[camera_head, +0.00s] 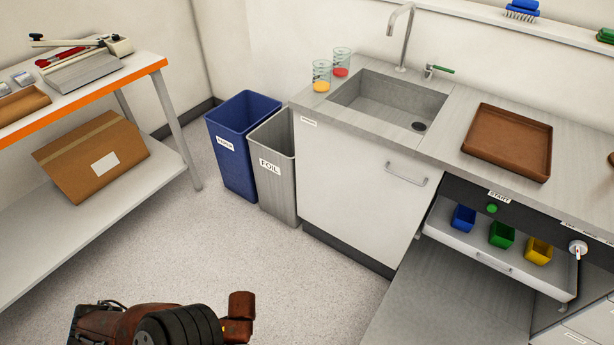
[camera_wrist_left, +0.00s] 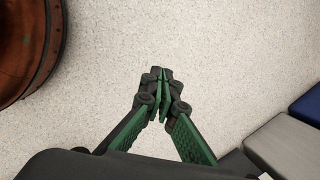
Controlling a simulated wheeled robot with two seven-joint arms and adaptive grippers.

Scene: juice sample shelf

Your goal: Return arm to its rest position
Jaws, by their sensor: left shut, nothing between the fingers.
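My left gripper (camera_wrist_left: 163,80) shows in the left wrist view, green and black, with its two fingertips together and nothing between them. Bare speckled floor lies behind the fingers. In the head view, a rusty brown part of my arm with a black ribbed section (camera_head: 178,326) comes in at the bottom, low over the floor. The left gripper's fingers do not show in the head view. My right gripper is in neither view.
A blue bin (camera_head: 238,150) and a grey FOIL bin (camera_head: 278,200) stand beside the sink cabinet (camera_head: 350,190). A white shelf table (camera_head: 85,225) holds a cardboard box (camera_head: 95,160). An open drawer (camera_head: 470,250) holds small coloured bins. The floor (camera_head: 240,245) between is clear.

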